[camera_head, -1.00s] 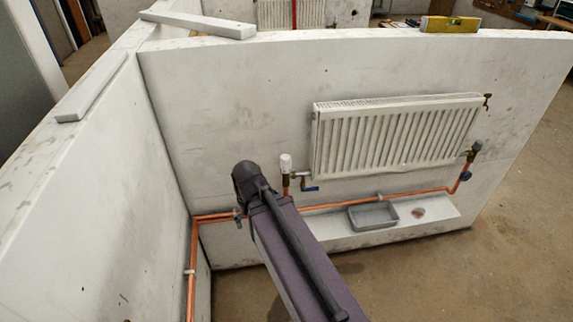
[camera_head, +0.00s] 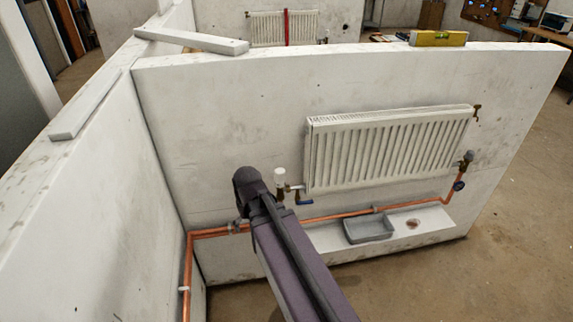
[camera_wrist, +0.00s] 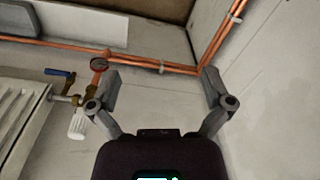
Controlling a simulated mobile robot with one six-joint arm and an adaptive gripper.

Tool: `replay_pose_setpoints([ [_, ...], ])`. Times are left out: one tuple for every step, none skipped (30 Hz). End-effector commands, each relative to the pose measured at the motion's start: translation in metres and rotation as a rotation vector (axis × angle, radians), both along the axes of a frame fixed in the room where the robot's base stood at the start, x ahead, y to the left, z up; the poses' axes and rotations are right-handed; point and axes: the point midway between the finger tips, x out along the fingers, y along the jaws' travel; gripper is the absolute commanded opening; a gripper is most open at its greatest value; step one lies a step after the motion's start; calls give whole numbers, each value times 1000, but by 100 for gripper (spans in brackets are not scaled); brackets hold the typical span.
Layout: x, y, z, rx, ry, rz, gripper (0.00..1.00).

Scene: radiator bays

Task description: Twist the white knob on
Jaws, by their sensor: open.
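The white knob (camera_head: 280,176) sits upright on a valve at the lower left corner of the white radiator (camera_head: 385,150). In the wrist view the knob (camera_wrist: 77,124) hangs at the left, below a brass fitting, because that view is turned over. My gripper (camera_wrist: 161,77) is open and empty, its two grey fingers spread wide. The knob lies outside the fingers, to the left of the left finger in that view, apart from it. In the head view my arm's dark end is just left of the knob, and my fingers are hidden.
A blue-handled valve (camera_wrist: 60,73) is beside the knob. Copper pipes (camera_head: 330,216) run along the wall below the radiator and into the corner. A grey tray (camera_head: 369,230) stands on a white ledge. A side wall (camera_head: 85,210) closes the left.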

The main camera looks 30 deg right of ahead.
Motion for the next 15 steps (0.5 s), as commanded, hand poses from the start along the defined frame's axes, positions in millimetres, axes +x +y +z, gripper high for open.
replay_pose_setpoints([
  [17, -11, 4, 6, -17, 1, 100],
  [25, -17, 6, 10, -29, 5, 100],
  [36, -26, 8, 16, -46, 9, 100],
  [44, -34, 10, 19, -60, 14, 100],
  [53, -42, 12, 22, -75, 17, 100],
  [64, -54, 14, 26, -95, 22, 100],
  [73, -62, 16, 29, -111, 27, 100],
  [81, -72, 18, 31, -126, 31, 100],
  [92, -85, 21, 31, -148, 36, 100],
  [100, -94, 23, 32, -163, 39, 100],
  [107, -104, 25, 32, -180, 44, 100],
  [117, -118, 28, 31, -201, 49, 100],
  [124, -128, 30, 28, -217, 51, 100],
  [131, -138, 32, 27, -232, 55, 100],
  [139, -151, 35, 25, -251, 59, 100],
])
